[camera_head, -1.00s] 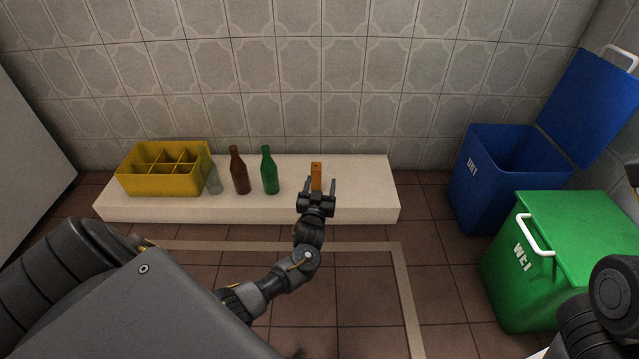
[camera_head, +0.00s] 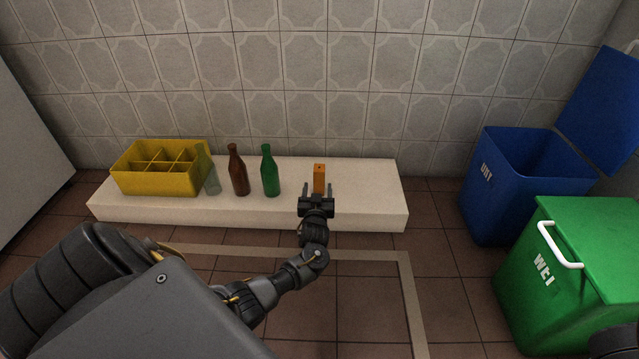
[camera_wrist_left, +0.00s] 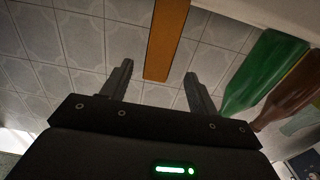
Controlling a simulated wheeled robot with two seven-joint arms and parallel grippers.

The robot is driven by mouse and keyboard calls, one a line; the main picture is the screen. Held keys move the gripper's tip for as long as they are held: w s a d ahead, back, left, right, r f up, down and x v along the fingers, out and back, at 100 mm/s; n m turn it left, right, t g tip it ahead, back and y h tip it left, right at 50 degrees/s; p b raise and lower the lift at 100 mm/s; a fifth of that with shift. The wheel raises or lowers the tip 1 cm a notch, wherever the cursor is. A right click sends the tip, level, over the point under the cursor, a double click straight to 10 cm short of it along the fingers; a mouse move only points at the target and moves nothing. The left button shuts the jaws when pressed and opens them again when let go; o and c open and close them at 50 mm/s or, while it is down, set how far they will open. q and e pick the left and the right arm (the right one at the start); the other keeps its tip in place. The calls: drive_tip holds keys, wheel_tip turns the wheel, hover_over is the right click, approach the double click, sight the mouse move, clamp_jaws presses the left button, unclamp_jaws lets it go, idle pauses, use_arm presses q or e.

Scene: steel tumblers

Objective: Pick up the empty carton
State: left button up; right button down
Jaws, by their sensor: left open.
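The orange carton (camera_head: 319,174) stands upright on the white ledge, to the right of the bottles. In the left wrist view the carton (camera_wrist_left: 166,38) reaches down from the top edge to the gap between the fingertips. My left gripper (camera_head: 318,187) is open and empty, on the near side of the carton, with a finger to each side of its line. In the left wrist view the gripper (camera_wrist_left: 158,72) shows clear space around the carton's end. I cannot tell how far the carton is between the fingers. My right gripper is not in view.
A green bottle (camera_head: 270,175), a brown bottle (camera_head: 238,174) and a clear bottle (camera_head: 210,180) stand left of the carton. A yellow divided crate (camera_head: 150,186) is at the ledge's left. Blue (camera_head: 500,200) and green (camera_head: 560,300) bins stand right. The ledge (camera_head: 370,195) is bare right of the carton.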

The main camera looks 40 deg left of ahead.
sight(319, 179)
use_arm(q)
drive_tip(key=b+x, duration=0.4)
drive_tip(key=shift+w, duration=0.15)
drive_tip(key=shift+w+a+r, duration=0.2)
drive_tip(key=shift+w, duration=0.15)
drive_tip(key=c, duration=1)
drive_tip(key=shift+c, duration=0.3)
drive_tip(key=shift+r, duration=0.1)
